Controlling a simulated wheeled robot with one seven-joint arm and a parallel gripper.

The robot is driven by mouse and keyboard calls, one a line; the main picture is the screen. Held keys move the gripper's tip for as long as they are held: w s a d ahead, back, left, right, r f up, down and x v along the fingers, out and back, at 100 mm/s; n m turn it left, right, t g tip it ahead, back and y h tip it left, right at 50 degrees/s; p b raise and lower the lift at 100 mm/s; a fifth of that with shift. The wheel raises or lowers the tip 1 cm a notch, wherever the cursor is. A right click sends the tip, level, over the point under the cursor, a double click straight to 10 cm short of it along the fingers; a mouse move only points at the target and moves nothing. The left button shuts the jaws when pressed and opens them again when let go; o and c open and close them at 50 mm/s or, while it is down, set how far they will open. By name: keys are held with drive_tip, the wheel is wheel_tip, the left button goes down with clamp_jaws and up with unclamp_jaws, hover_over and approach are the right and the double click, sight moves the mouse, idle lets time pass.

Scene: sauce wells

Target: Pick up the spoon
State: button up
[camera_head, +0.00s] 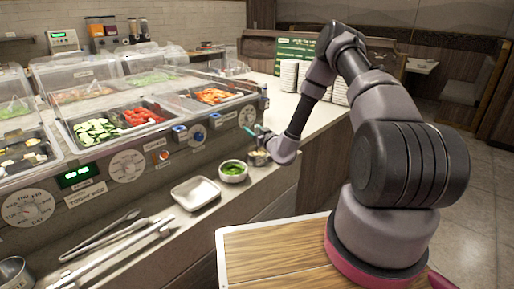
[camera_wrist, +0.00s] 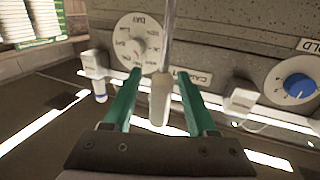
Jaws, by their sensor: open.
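In the wrist view, a slim utensil that looks like the spoon (camera_wrist: 159,99) has a thin metallic shaft and a wider beige end. Its beige end lies between the two green fingers of my gripper (camera_wrist: 159,75), with visible gaps on both sides. The fingers are open and not closed on it. The far end of the shaft runs out of the top of the picture. In the head view, my gripper (camera_head: 262,130) is at the counter front by the dials, above a small bowl (camera_head: 258,158). I cannot make out the spoon clearly there.
A bowl of green food (camera_head: 233,171) and a square white dish (camera_head: 196,194) stand on the front ledge. Tongs (camera_head: 118,250) lie further left. The sauce counter's panel (camera_wrist: 225,45) with a blue knob (camera_wrist: 298,88) is close to my gripper. White plate stacks (camera_head: 289,76) stand behind.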

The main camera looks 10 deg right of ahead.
clamp_jaws()
idle(1.4)
